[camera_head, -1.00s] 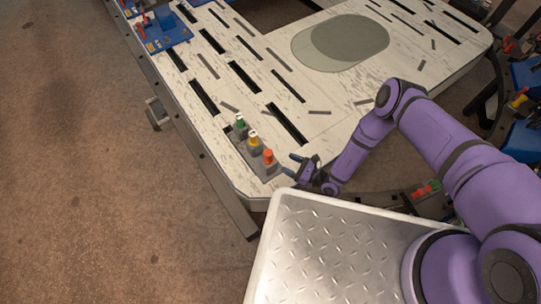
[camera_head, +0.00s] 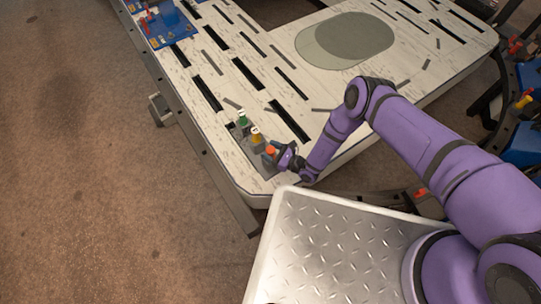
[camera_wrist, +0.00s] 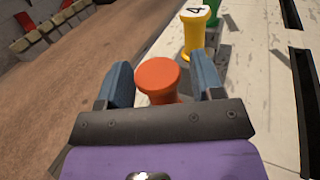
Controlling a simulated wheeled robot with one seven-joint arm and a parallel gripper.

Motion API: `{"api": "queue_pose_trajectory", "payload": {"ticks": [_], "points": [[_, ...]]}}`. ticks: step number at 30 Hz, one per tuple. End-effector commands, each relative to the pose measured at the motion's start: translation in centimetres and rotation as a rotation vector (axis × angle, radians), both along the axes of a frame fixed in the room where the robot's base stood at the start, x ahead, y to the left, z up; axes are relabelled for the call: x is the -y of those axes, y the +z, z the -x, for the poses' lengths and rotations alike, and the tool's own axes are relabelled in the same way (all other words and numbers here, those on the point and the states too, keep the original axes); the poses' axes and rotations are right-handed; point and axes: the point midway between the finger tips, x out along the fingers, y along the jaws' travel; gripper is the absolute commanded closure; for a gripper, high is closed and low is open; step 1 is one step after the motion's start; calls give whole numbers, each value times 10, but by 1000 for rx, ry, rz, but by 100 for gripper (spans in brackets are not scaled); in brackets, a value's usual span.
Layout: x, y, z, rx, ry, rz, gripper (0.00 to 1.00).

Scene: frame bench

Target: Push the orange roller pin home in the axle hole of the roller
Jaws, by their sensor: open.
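The orange roller pin (camera_wrist: 158,76) stands upright between the two fingers of my gripper (camera_wrist: 163,85) in the wrist view. Its round head is near the fingertips, with a gap on both sides. In the head view the orange pin (camera_head: 270,150) shows at the near end of a row of pins, and my gripper (camera_head: 277,154) is right at it. My gripper is open. The roller and its axle hole cannot be made out in these frames.
A yellow pin marked 4 (camera_wrist: 194,32) and a green pin (camera_head: 242,117) stand in grey blocks beyond the orange one. The slotted bench top (camera_head: 225,150) has several long slots. A blue fixture (camera_head: 168,30) and a grey-green mat (camera_head: 360,35) lie farther off.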

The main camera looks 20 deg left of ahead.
Motion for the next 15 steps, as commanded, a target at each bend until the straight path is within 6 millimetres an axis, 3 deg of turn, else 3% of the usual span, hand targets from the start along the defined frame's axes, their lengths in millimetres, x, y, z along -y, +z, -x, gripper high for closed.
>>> {"api": "queue_pose_trajectory", "payload": {"ticks": [6,12,13,15], "points": [[0,0,0,0,0,1,39],[0,0,0,0,0,1,85],[0,0,0,0,0,1,90],[0,0,0,0,0,0,90]]}}
